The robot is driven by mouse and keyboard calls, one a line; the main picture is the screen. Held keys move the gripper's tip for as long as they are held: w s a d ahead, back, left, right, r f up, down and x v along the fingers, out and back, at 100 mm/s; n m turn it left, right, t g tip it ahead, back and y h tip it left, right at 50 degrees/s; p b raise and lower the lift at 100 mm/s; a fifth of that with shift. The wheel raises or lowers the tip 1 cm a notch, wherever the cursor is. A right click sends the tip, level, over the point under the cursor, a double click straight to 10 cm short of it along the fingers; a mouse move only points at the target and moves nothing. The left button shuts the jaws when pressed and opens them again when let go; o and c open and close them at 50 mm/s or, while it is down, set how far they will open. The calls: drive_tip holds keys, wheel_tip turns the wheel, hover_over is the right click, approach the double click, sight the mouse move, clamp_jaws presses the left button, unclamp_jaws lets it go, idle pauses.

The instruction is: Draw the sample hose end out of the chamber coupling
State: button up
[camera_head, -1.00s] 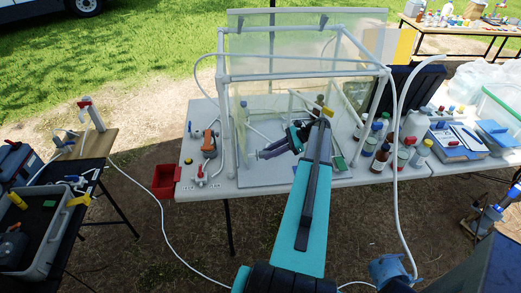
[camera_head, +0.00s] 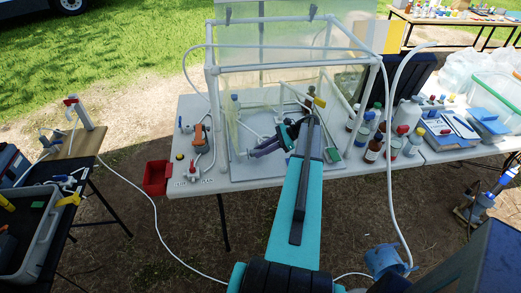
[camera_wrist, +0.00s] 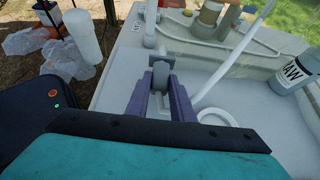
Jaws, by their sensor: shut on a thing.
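My gripper (camera_head: 254,151) reaches into the clear-walled, white-framed chamber (camera_head: 213,100) on the table. In the wrist view its purple jaws (camera_wrist: 161,85) are shut around a small grey fitting (camera_wrist: 161,70), which looks like the sample hose end. A white hose (camera_wrist: 234,62) runs down at the right of the jaws, and a white ring-shaped coil (camera_wrist: 217,117) lies on the chamber floor. I cannot tell where the hose joins the fitting. The chamber coupling is not clearly seen, so I cannot tell whether the fitting still sits in it.
A bottle marked RAW (camera_wrist: 294,70) stands right of the jaws. A white upright post (camera_wrist: 150,22) is beyond them. Several capped bottles (camera_head: 372,150) stand right of the chamber. A red bin (camera_head: 157,178) hangs at the table's left end.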

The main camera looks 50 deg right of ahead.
sight(255, 161)
drive_tip(key=shift+f+b, duration=0.35)
drive_tip(key=shift+f, duration=0.5)
drive_tip(key=shift+f, duration=0.85)
idle(0.5)
drive_tip(key=shift+s+f+b, duration=0.1)
drive_tip(key=shift+f+b, duration=0.3)
drive_tip(key=shift+f, duration=0.1)
drive_tip(key=o, duration=1)
drive_tip(key=shift+a+f, duration=0.1)
drive_tip(key=shift+a, duration=0.05)
drive_tip(key=shift+s, duration=0.1)
drive_tip(key=b+v, duration=0.1)
drive_tip(key=v, duration=0.4)
drive_tip(key=b+v, duration=0.1)
drive_tip(key=v, duration=0.3)
drive_tip(key=b+v, duration=0.1)
drive_tip(key=v, duration=0.4)
drive_tip(key=shift+d+r+b, duration=0.3)
drive_tip(key=shift+r+b, duration=0.1)
drive_tip(key=shift+w+a, duration=0.15)
drive_tip(key=shift+w, duration=0.1)
